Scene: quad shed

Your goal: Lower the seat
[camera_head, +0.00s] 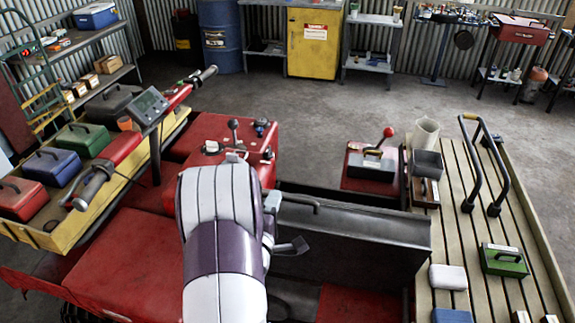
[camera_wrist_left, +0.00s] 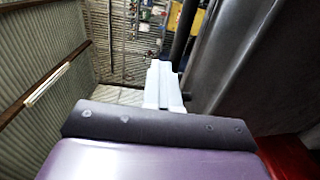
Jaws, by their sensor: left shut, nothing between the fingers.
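The seat appears as a large dark grey padded panel (camera_head: 350,240) in the middle of the head view, its broad face tilted up. It also shows as a dark slab at the right of the left wrist view (camera_wrist_left: 245,55). My white and purple left arm reaches up from the bottom of the head view. My left gripper (camera_head: 272,202) is at the panel's left end, beside a short dark bar (camera_head: 302,203). Its pale fingers (camera_wrist_left: 165,85) are shut and empty in the wrist view. Whether they touch the bar or panel I cannot tell. My right gripper is out of view.
The red quad body (camera_head: 130,260) lies left of the seat, with handlebars (camera_head: 110,165) and a front rack of boxes. A slatted rear rack (camera_head: 480,195) with a green box (camera_head: 503,261) is at right. Open concrete floor lies behind.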

